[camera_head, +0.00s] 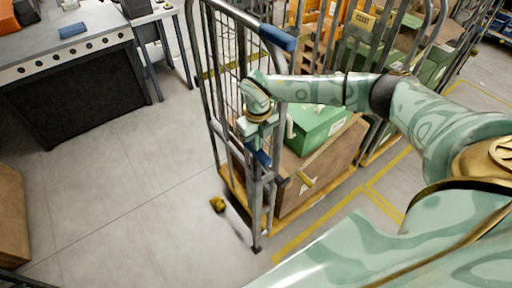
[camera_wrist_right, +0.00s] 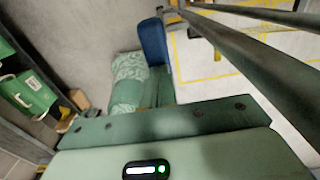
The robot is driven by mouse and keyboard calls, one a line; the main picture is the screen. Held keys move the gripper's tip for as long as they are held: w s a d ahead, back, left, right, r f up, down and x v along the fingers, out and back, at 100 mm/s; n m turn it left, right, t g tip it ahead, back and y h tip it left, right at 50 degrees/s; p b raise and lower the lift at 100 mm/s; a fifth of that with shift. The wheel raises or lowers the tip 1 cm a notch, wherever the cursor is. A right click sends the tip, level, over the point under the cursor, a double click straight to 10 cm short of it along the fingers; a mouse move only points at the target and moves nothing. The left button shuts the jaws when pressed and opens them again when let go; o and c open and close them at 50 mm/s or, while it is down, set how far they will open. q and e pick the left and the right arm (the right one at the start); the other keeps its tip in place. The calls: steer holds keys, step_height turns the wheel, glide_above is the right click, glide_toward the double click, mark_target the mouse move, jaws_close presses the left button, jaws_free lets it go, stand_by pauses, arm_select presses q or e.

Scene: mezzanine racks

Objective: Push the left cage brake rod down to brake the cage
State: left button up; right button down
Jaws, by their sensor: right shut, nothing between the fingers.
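The left cage (camera_head: 215,100) is a tall grey tube-and-wire cage standing upright in the middle of the head view. My right gripper (camera_head: 261,152) points down at its front side, close to the front upright posts. It is shut and empty. A blue piece shows at its lower end; the right wrist view also shows a blue piece (camera_wrist_right: 154,47) beside a patterned green part. I cannot tell whether these are fingertips or a rod grip. The brake rod cannot be made out clearly, nor whether I touch it. My left gripper is not in view.
The cage holds a green crate (camera_head: 318,127) and a brown box (camera_head: 322,170). A blue sleeve (camera_head: 278,38) sits on its top bar. A small yellow part (camera_head: 217,204) is near its floor edge. A grey-topped bench (camera_head: 75,50) stands left. Floor between is clear.

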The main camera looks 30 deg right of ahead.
mark_target(257, 153)
steer(key=shift+f+b, duration=1.55)
steer(key=shift+f, duration=1.15)
step_height(257, 153, up, 7)
steer(key=p, duration=0.6)
steer(key=shift+r+p, duration=0.2)
steer(key=shift+p, duration=0.15)
steer(key=shift+f, duration=0.1)
